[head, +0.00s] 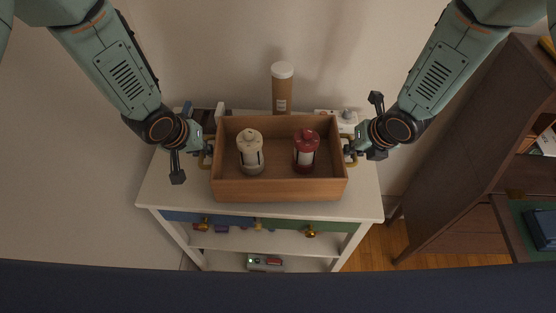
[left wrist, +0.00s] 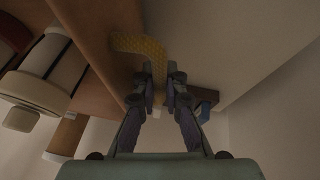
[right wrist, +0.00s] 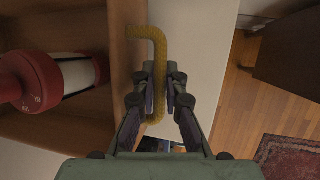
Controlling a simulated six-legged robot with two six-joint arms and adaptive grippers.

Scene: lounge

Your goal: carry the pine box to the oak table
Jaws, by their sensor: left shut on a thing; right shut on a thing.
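The pine box (head: 279,190) is an open wooden box on a white cabinet (head: 170,193), with a brass handle at each end. My left gripper (head: 206,149) is shut on the left handle, which shows in the left wrist view (left wrist: 140,46). My right gripper (head: 351,149) is shut on the right handle, which shows in the right wrist view (right wrist: 158,62). I cannot tell whether the box touches the cabinet top. No oak table can be made out for certain.
A brown tube with a white cap (head: 282,90) stands behind the box, against the wall. Small items lie behind both grippers. A dark wooden shelf unit (head: 465,150) stands at the right. Wooden floor (head: 368,246) shows between it and the cabinet.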

